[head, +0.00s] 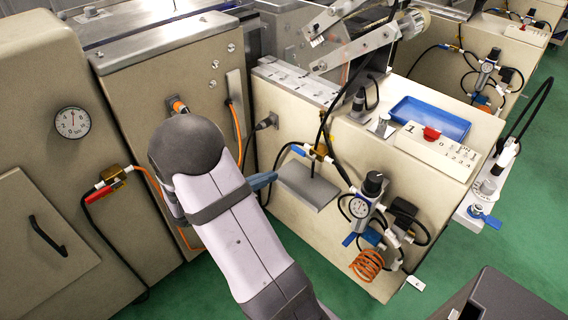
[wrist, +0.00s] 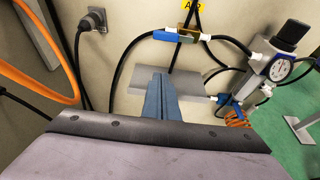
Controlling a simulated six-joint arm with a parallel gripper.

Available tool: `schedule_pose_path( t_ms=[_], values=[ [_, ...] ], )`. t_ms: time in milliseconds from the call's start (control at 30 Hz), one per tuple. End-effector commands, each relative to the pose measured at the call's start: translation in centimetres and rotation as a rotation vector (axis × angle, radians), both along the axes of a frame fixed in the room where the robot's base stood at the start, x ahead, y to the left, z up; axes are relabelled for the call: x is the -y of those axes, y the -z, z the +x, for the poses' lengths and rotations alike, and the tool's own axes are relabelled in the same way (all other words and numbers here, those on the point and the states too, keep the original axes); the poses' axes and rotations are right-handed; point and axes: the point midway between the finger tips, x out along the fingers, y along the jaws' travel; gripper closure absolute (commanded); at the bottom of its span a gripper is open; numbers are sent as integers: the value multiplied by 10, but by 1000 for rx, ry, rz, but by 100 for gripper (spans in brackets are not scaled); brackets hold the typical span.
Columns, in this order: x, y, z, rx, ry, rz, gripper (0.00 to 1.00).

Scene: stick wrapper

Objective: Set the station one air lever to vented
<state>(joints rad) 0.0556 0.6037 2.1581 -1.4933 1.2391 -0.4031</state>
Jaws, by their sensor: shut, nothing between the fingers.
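Station one's cabinet (head: 270,105) bears a panel marked 1 (head: 435,145). A brass valve (head: 321,150) with a blue lever (head: 298,150) is on its front face. In the wrist view the blue lever (wrist: 167,36) points left from the brass body (wrist: 187,32), below a yellow tag partly cut off. A second blue lever (head: 350,239) sits low by the gauge regulator (head: 360,207); which one is the air lever I cannot tell. My gripper (head: 274,177) is shut and empty, below and left of the brass valve; its fingers (wrist: 160,80) appear in front of a grey plate.
The grey plate (head: 308,186) juts from the cabinet under the valve. Black hoses and an orange coil (head: 368,265) hang around the regulator. An orange cable (wrist: 45,90) runs at left. A red-handled valve (head: 101,192) is on the left machine.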

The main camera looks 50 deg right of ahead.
Motion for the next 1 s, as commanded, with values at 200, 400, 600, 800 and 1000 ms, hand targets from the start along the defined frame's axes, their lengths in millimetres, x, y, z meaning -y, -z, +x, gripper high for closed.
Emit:
schedule_pose_path(
  t_ms=[200,400,600,800,1000],
  values=[
    [16,7,-1,1,4,1,100],
    [45,18,-1,0,5,1,100],
    [80,31,-1,0,5,1,100],
    [94,15,1,6,0,-1,100],
    [93,-2,0,2,0,1,100]
  ],
)
